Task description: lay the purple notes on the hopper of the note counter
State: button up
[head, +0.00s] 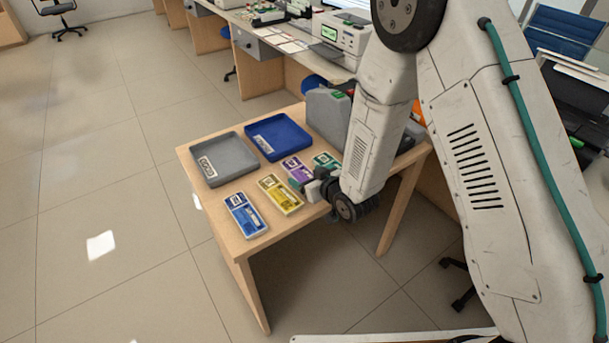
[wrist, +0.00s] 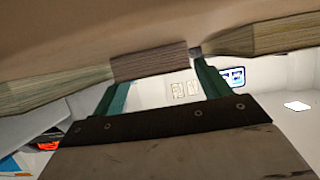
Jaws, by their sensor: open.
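The purple notes (head: 297,168) lie flat on the small wooden table, between the yellow notes (head: 280,195) and the green notes (head: 326,160). My gripper (head: 314,188) is low at their near end. In the wrist view my gripper (wrist: 158,75) is open, its two green fingers on either side of a brownish-edged bundle (wrist: 150,63) that appears to be the purple notes; I cannot tell if they touch it. A grey machine (head: 327,115), apparently the note counter, stands at the table's back right. My arm hides part of it, and its hopper is not clear.
A grey tray (head: 226,178) and a blue tray (head: 253,128) sit along the table's back left. The blue notes (head: 245,215) lie at the front left. A long counter behind holds a white machine (head: 342,32) with a green screen. Floor on the left is open.

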jog(key=v, duration=1)
jog(key=shift+d, duration=0.1)
